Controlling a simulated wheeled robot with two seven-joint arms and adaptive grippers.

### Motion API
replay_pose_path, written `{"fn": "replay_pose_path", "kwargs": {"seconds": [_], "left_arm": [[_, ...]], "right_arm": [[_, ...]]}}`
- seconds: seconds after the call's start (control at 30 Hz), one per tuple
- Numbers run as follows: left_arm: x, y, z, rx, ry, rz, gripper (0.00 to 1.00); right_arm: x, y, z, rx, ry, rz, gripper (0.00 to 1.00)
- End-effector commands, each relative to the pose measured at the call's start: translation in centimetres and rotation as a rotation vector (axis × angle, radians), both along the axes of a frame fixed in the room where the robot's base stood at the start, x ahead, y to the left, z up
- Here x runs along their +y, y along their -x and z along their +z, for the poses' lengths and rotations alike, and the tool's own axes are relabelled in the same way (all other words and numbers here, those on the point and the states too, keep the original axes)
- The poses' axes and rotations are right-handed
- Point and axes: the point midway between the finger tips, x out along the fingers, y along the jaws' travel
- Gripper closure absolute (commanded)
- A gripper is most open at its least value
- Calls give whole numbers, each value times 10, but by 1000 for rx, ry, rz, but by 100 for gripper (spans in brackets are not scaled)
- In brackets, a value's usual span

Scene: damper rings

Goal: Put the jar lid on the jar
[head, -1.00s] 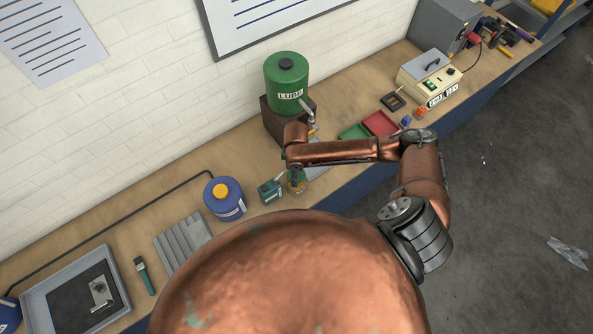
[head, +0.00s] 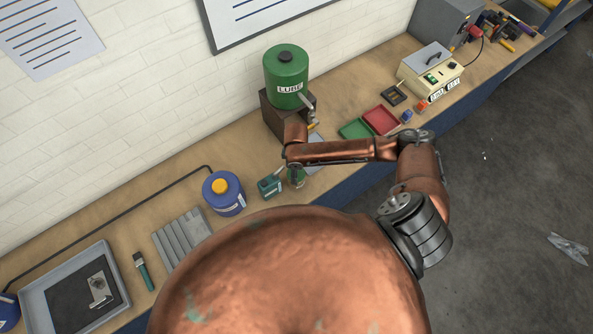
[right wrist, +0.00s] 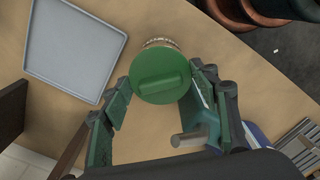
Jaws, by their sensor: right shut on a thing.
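The green jar lid (right wrist: 160,84), a round disc with a raised bar on top, sits between the fingers of my right gripper (right wrist: 160,80) in the right wrist view. The gripper is shut on it. The jar (right wrist: 160,43) lies under the lid; only a thin tan strip shows past its far edge. Whether the lid is seated or just above the rim cannot be told. In the head view the jar (head: 298,184) is small below my right arm, with green over it, and the fingers are mostly hidden. My left gripper is not in view.
A teal can with a spout (head: 270,187) stands close left of the jar, then a blue can (head: 224,194). A grey tray (right wrist: 72,48) lies beside the jar. The green lube drum (head: 287,78) stands behind; red (head: 381,119) and green (head: 356,129) trays lie right.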

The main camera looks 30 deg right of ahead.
Motion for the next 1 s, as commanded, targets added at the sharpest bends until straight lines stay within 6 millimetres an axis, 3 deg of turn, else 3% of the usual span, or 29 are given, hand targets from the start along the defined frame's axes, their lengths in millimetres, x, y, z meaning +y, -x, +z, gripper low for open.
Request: {"fn": "replay_pose_path", "kwargs": {"seconds": [0.87,0.9,1.0], "left_arm": [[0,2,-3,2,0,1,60],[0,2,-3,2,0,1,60],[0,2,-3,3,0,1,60]], "right_arm": [[0,0,-13,0,0,0,57],[0,0,-13,0,0,0,43],[0,0,-13,0,0,0,36]]}}
